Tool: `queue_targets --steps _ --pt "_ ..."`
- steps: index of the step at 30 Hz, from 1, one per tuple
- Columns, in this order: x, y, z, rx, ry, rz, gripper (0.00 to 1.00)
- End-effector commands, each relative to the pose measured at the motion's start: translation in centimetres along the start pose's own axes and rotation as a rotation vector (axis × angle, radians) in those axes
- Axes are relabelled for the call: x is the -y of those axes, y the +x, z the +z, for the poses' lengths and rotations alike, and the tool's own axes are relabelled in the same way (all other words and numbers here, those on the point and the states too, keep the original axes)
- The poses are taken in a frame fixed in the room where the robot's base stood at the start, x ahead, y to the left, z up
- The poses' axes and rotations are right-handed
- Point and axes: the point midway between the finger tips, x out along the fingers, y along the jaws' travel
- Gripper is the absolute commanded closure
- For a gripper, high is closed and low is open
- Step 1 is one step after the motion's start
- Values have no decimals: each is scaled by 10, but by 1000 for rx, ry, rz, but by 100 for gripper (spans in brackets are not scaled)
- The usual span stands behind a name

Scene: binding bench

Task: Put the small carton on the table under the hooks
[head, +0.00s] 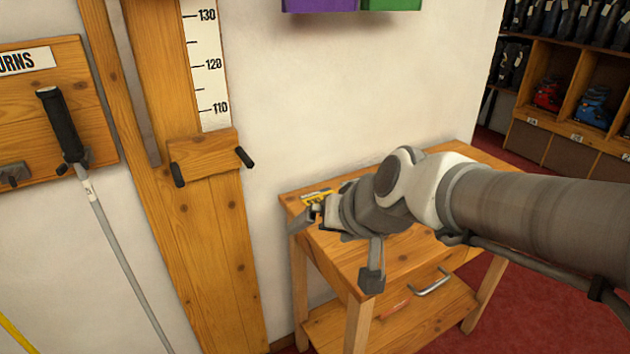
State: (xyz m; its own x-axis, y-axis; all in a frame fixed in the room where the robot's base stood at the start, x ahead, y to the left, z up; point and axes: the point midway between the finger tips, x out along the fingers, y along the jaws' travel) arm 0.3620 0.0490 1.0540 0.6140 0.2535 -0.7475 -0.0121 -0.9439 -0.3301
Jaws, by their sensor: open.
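A small yellow box with dark print (318,197), which looks like the small carton, is at the back left corner of the wooden table (425,262). My gripper (336,248) is over that corner, its fingers spread apart. It partly hides the box, and I cannot tell whether they touch. I see no grip on the box. Two black pegs (179,175) stick out from a wooden block on the measuring post, left of the table. A dark hook (14,174) is on the wooden board at the far left. No table shows under either.
A ski pole (110,235) hangs on the left board. Purple (318,5) and green (390,4) bins are on the wall above. Boot racks (565,95) stand at the back right.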

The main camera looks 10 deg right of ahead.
Motion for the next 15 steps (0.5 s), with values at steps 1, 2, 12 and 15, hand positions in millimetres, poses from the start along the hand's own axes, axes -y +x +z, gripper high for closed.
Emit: queue_targets --steps 1,2,12,15 --pt "-4 -18 11 17 -38 22 0" --pt "-7 -27 19 35 -63 40 0" --pt "-44 -85 76 159 -190 265 0" --pt "-47 -88 78 166 -194 280 0"
